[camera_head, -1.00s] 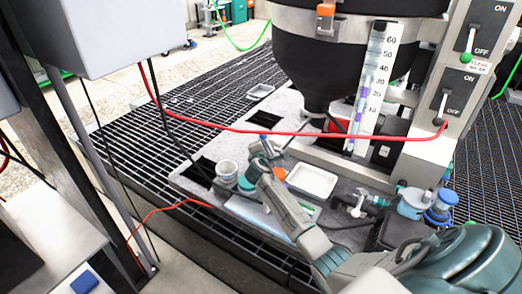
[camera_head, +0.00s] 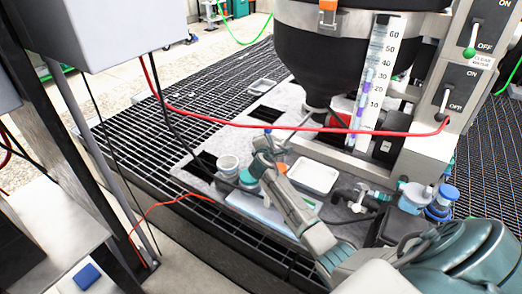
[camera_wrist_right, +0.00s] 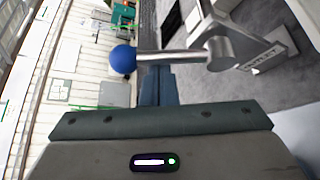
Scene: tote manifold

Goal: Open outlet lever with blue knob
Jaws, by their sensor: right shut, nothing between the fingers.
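The outlet lever (camera_wrist_right: 178,57) is a silver rod with a round blue knob (camera_wrist_right: 122,59) on its left end in the right wrist view. Its right end joins a metal pivot beside a plate marked OUTLET (camera_wrist_right: 262,56). My right gripper (camera_wrist_right: 157,75) is shut and empty, its fingertips at the rod between knob and pivot. I cannot tell whether they touch it. My left gripper is not in view.
The black tank (camera_head: 335,55) with its white scale (camera_head: 375,85) stands behind. A red hose (camera_head: 260,126) crosses in front of it. A white tray (camera_head: 313,176), a grey cup (camera_head: 228,168) and fittings (camera_head: 355,198) lie near my right arm.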

